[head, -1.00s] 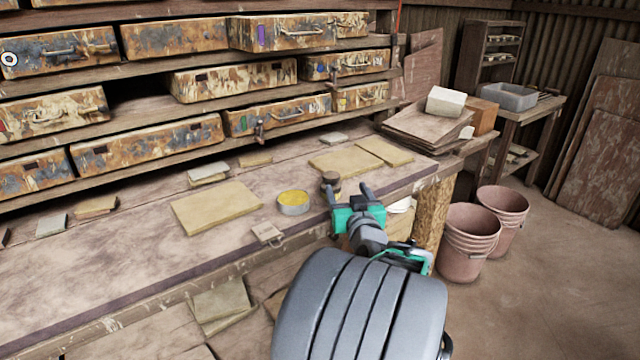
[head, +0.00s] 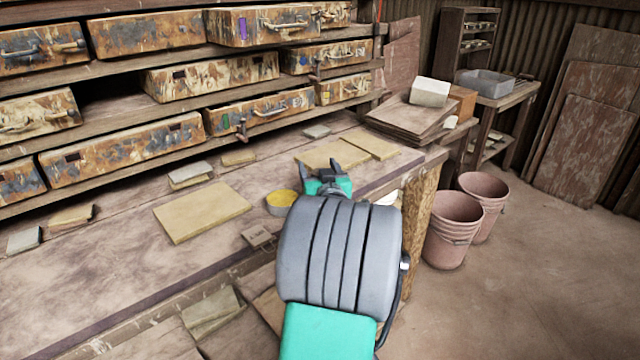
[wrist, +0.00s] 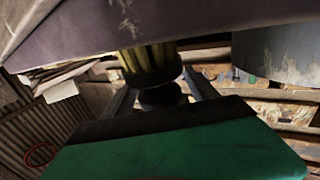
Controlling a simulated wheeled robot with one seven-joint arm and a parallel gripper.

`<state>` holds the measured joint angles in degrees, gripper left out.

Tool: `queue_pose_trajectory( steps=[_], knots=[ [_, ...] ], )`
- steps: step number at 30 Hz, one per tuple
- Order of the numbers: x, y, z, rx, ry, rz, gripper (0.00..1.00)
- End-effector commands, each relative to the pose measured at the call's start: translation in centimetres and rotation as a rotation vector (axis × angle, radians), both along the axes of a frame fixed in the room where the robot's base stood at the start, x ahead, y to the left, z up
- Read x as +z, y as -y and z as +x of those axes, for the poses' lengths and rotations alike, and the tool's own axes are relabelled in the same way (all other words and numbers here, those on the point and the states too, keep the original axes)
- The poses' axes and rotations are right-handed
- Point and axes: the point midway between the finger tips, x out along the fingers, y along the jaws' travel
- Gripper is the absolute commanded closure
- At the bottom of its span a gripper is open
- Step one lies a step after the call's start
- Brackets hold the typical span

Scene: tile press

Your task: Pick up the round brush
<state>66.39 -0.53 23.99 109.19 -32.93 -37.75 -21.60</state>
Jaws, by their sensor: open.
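The round brush (wrist: 150,66) shows in the wrist view, which is upside down, with yellow bristles, a dark band and a dark round knob. Its bristles meet the bench top. My gripper (wrist: 161,86) is open, and the brush appears between its two fingers. I cannot tell whether either finger touches it. In the head view my gripper (head: 319,168) is over the right part of the bench, and it and the arm hide the brush.
A round tin with a yellow top (head: 281,200) stands close on the left of my gripper; its grey side (wrist: 280,52) shows in the wrist view. Flat yellow tiles (head: 202,211) lie on the bench (head: 130,250). Pink buckets (head: 453,230) stand on the floor at right.

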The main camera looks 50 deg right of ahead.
Motion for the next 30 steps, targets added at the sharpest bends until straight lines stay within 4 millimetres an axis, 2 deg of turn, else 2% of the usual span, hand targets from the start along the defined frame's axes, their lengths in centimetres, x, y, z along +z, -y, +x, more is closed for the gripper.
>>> queue_pose_trajectory(
  steps=[2, 25, 30],
  knots=[
    [-0.02, -0.05, 0.03, 0.001, 0.000, 0.000, 0.35],
    [-0.03, -0.08, 0.07, 0.003, -0.001, 0.001, 0.98],
    [0.01, -0.08, 0.08, 0.003, 0.000, 0.000, 1.00]
  ],
)
